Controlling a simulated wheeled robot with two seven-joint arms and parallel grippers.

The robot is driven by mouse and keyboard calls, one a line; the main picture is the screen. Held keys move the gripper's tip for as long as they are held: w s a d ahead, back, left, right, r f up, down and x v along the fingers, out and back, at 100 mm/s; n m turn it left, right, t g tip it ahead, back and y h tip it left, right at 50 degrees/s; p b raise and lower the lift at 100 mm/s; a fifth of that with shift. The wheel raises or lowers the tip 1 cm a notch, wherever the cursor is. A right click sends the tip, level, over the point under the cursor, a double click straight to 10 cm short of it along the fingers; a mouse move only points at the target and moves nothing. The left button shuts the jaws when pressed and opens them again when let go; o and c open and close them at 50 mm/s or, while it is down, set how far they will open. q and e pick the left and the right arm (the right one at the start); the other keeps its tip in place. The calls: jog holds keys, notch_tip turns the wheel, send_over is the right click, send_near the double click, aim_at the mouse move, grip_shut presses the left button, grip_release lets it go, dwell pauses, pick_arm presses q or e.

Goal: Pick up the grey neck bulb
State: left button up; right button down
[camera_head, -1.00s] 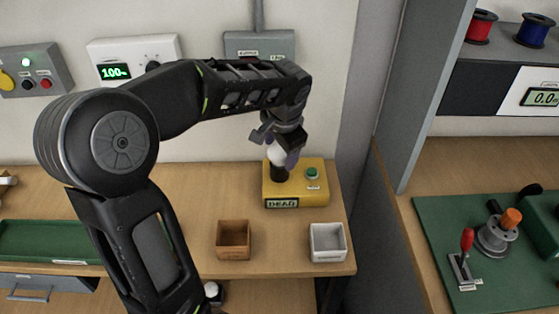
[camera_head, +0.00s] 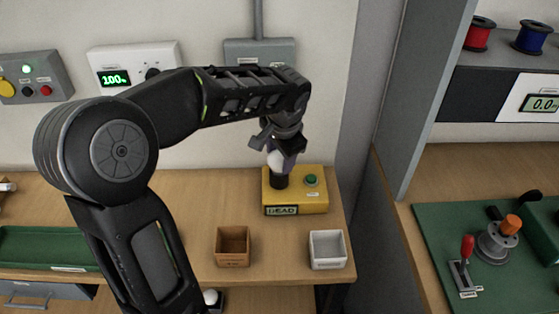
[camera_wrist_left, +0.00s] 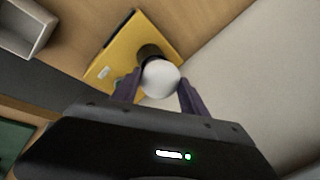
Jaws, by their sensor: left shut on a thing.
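A bulb with a round white globe (camera_head: 276,160) stands over the dark socket (camera_head: 279,181) of a yellow tester box (camera_head: 318,188) marked DEAD. My left gripper (camera_head: 280,158) is shut on this bulb from above. The left wrist view shows the white globe (camera_wrist_left: 160,78) between the two purple-grey fingers (camera_wrist_left: 160,92), with the dark socket right behind it. The bulb's neck is hidden, so I cannot tell its colour or whether it is seated in the socket. Another white bulb (camera_head: 211,297) shows low in the head view, partly covered by my arm. My right gripper is out of view.
A brown box (camera_head: 233,260) and a white box (camera_head: 328,263) stand at the table's front edge. A green tray (camera_head: 40,262) lies at left. A grey partition (camera_head: 408,110) rises right of the table. A green mat (camera_head: 435,225) with a red-handled lever lies beyond it.

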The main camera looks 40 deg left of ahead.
pick_arm(q)
notch_tip(320, 180, up, 10)
jog(key=shift+f, duration=0.1)
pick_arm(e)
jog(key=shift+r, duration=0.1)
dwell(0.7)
